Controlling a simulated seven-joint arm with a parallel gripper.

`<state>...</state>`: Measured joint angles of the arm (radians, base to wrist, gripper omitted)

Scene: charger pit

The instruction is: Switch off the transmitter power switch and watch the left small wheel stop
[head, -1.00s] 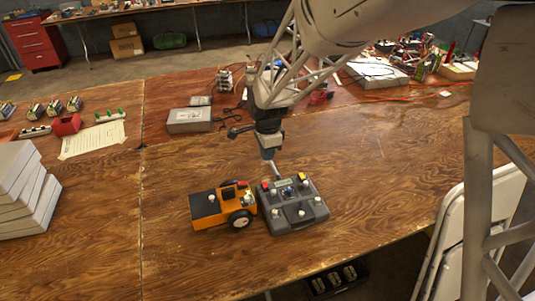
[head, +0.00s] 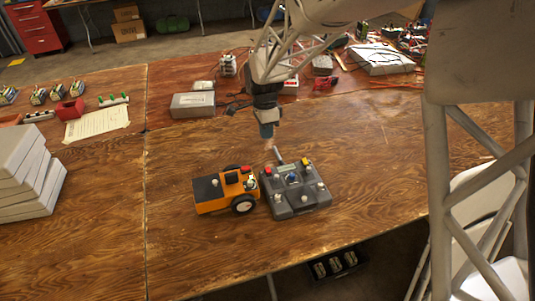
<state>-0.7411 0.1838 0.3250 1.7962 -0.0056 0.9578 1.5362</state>
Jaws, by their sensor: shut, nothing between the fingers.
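The dark grey transmitter (head: 312,199) lies on the wooden table, with knobs, a red and a yellow button and a short antenna at its back edge. Its power switch is too small to tell apart. To its left, close beside or touching it, stands an orange vehicle (head: 208,207) with a black top. One small wheel (head: 243,205) with a pale hub shows on its near side; I cannot tell whether it turns. My gripper (head: 268,147) points down just behind the transmitter, near the antenna tip. It is shut and empty.
A grey box (head: 193,105) and black tools lie behind. White stacked boxes (head: 25,170) stand at the left, near a paper sheet (head: 97,124). Cables and clutter fill the back right. Bare table lies in front, down to the front edge; a white folding chair stands at right.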

